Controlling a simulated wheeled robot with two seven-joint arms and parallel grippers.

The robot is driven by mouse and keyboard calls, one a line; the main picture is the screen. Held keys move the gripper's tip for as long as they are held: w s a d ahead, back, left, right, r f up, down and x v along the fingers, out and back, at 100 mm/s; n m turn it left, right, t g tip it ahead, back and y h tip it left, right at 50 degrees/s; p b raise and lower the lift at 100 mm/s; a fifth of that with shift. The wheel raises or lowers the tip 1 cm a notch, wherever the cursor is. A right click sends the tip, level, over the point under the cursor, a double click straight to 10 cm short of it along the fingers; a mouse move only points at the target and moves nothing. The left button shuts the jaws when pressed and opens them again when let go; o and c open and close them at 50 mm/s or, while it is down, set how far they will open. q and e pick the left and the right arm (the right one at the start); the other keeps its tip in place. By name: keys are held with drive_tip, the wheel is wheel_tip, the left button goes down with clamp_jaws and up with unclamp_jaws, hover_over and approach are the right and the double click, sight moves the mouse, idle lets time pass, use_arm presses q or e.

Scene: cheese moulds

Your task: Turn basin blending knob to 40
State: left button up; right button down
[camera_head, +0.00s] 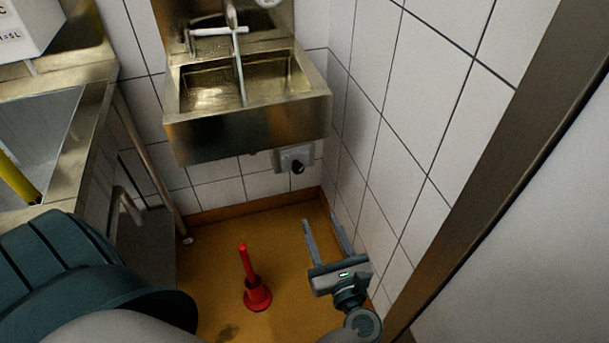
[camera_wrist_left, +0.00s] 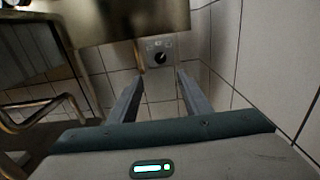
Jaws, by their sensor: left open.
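The basin blending knob (camera_head: 298,167) is a small black knob on a pale wall plate (camera_head: 283,157) below the metal basin. In the left wrist view the knob (camera_wrist_left: 160,58) is ahead of my fingers, near the middle, on its plate (camera_wrist_left: 170,47). Its setting is too small to read. My left gripper (camera_head: 322,222) is open and empty, below the knob and a little to its right, apart from it. In the left wrist view my two fingers (camera_wrist_left: 156,85) point toward the plate with a wide gap. My right gripper does not show.
The metal basin (camera_head: 215,138) hangs on the tiled wall above the knob. A red plunger-like thing (camera_head: 257,294) stands on the ochre floor (camera_head: 215,255). The tiled right wall (camera_head: 400,150) is close beside my left gripper. A metal sink counter (camera_head: 70,180) stands at left.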

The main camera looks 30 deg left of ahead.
sight(299, 170)
use_arm(q)
drive_tip(key=x, duration=1.6)
drive_tip(key=shift+w+a, duration=0.15)
drive_tip(key=shift+w, duration=0.1)
drive_tip(key=shift+w+a, duration=0.25)
drive_tip(key=shift+a, duration=0.05)
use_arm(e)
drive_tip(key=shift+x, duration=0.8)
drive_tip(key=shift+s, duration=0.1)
use_arm(q)
drive_tip(key=c, duration=1)
